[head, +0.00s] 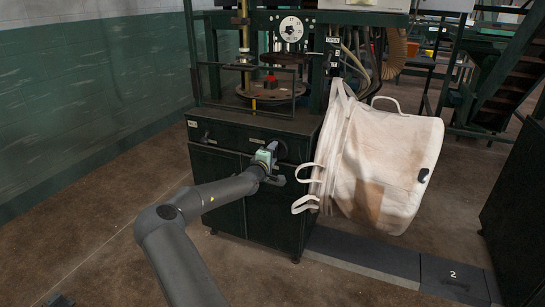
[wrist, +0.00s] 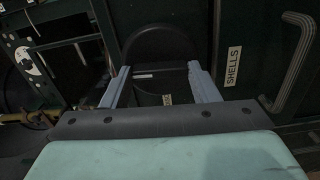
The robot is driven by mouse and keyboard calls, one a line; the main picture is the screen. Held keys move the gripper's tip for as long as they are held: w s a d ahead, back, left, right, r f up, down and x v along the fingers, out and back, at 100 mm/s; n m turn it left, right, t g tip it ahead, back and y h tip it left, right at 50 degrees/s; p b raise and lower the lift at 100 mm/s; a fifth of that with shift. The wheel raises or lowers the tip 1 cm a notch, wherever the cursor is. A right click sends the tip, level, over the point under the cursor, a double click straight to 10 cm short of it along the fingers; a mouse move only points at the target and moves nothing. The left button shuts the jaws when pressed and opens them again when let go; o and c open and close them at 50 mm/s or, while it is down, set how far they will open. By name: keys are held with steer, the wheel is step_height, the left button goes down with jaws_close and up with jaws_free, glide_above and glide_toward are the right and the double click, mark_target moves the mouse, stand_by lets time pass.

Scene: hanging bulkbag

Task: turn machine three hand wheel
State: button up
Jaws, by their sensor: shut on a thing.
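My gripper (head: 268,153) is at the upper front of the dark green machine cabinet (head: 230,165), just below its top. In the wrist view my two grey fingers (wrist: 158,70) stand either side of a dark, rounded part that looks like the hand wheel (wrist: 160,42), and they are shut on it. The wheel is black against a dark front, so its edge and any spokes are hard to make out. In the head view my gripper and wrist cover most of it.
A white bulk bag (head: 385,165) hangs close to the right of my gripper, with loops sticking out toward it. The machine's round plate (head: 270,92) and dial (head: 291,29) are above. The wrist view shows a SHELLS label (wrist: 232,66) and a bar handle (wrist: 293,62).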

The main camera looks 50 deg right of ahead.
steer(key=shift+n, duration=0.3)
stand_by(0.4)
steer(key=o, duration=1)
steer(key=p+v, duration=0.2)
steer(key=v, duration=1.5)
steer(key=shift+s+a, duration=0.15)
steer(key=shift+a, duration=0.05)
